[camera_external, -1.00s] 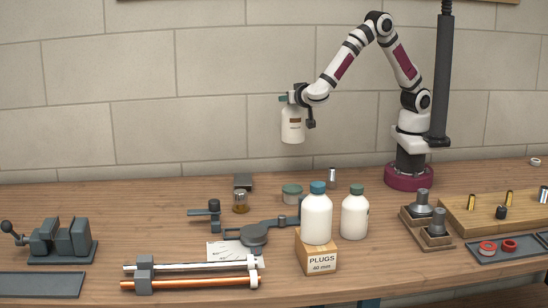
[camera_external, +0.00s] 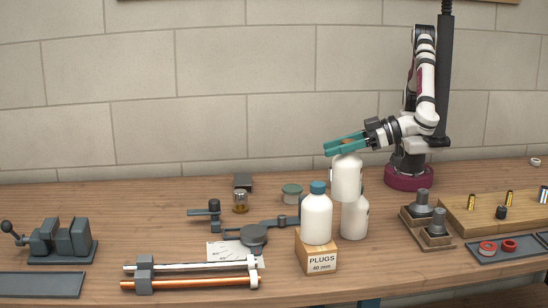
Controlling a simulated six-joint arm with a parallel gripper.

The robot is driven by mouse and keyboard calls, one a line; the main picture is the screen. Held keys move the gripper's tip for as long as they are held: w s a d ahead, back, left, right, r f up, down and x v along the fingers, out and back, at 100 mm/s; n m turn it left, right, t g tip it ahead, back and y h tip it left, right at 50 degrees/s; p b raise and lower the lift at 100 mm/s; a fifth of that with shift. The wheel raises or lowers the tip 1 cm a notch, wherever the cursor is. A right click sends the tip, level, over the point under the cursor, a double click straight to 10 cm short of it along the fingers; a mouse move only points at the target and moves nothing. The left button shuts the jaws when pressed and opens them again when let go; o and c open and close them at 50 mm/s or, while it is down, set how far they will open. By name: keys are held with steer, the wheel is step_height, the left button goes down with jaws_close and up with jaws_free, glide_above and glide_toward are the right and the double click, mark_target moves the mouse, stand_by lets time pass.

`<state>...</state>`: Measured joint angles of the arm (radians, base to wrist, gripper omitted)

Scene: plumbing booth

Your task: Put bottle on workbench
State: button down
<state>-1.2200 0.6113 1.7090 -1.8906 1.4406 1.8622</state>
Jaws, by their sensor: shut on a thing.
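My gripper (camera_external: 346,144) is shut on a white bottle (camera_external: 346,178) near its top, with the teal fingers across its neck. The held bottle is about upright in the air above the wooden workbench (camera_external: 120,215). In this view it covers the top of another white bottle (camera_external: 354,220) that stands on the workbench. I cannot tell whether the two touch. A third white bottle (camera_external: 317,218) with a teal cap stands on a box marked PLUGS (camera_external: 316,257), left of the standing bottle.
Pipes (camera_external: 195,284) and a vise (camera_external: 62,240) are farther left. Dark fittings (camera_external: 437,222) and a fittings tray (camera_external: 510,249) are on the right. Bench space behind the vise is clear.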

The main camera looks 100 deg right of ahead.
steer(key=s+a+n+y, duration=0.4)
steer(key=s+a, duration=0.5)
steer(key=a, duration=0.1)
step_height(320, 180, down, 15)
steer(key=shift+y, duration=0.3)
steer(key=shift+w, duration=0.1)
steer(key=shift+c, duration=2.2)
jaws_free()
steer(key=shift+f, duration=0.1)
